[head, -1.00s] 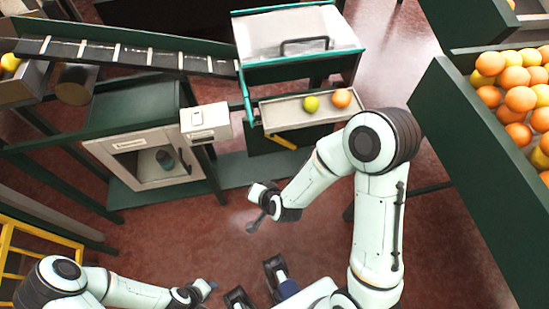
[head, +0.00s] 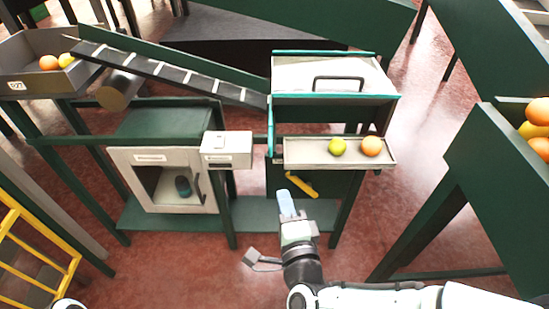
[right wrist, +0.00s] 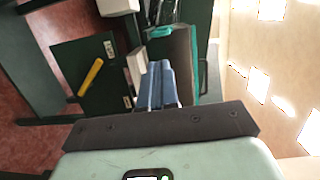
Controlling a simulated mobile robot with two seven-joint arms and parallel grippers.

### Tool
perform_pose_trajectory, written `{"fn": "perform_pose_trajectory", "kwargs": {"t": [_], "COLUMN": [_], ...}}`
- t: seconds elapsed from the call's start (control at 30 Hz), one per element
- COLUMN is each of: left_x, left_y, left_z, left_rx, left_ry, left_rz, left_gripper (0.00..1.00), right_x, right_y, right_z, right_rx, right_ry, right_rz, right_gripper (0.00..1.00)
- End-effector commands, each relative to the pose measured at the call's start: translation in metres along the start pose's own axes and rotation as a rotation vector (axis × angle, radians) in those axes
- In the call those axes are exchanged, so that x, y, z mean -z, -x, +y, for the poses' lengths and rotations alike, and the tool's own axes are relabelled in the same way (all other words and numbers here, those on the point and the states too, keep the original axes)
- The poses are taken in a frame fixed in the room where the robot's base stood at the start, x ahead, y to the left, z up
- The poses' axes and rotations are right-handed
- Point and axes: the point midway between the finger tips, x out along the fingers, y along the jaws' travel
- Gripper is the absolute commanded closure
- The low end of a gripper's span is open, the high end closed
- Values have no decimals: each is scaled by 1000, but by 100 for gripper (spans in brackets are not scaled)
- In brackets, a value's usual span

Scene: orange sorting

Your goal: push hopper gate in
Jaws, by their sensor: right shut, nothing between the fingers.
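The hopper is a dark green stand with teal edges (head: 337,98). A pale metal plate with a black bar handle (head: 338,79) lies at its top, and I take this plate to be the gate. My right gripper (head: 287,203) is shut and empty, below the tray and beside a yellow lever (head: 302,185). Its blue fingers (right wrist: 157,84) show in the right wrist view. My left gripper is out of view.
A white box (head: 226,146) and a grey open-fronted cabinet (head: 160,155) stand left of the hopper. A sloping conveyor (head: 170,75) runs down to it. A green bin with oranges (head: 500,180) stands at right.

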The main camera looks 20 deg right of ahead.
Motion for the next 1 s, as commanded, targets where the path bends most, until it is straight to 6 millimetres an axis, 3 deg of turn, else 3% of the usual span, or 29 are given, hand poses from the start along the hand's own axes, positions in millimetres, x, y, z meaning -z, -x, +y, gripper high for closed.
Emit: {"fn": "perform_pose_trajectory", "kwargs": {"t": [0.03, 0.23, 0.63, 0.8, 1.0], "left_x": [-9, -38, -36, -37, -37], "left_y": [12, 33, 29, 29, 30], "left_z": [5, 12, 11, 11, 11], "left_rx": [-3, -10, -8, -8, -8], "left_ry": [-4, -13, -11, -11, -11], "left_rz": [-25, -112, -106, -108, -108], "left_gripper": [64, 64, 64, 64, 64], "right_x": [0, -1, -1, -2, -2], "right_y": [-2, -18, -101, -119, -125], "right_z": [-4, -1, 2, 2, 2], "right_rx": [-3, 0, 0, 0, 0], "right_ry": [2, -4, -3, -4, -3], "right_rz": [-1, -6, -5, -7, -8], "right_gripper": [100, 100, 100, 100, 100]}}
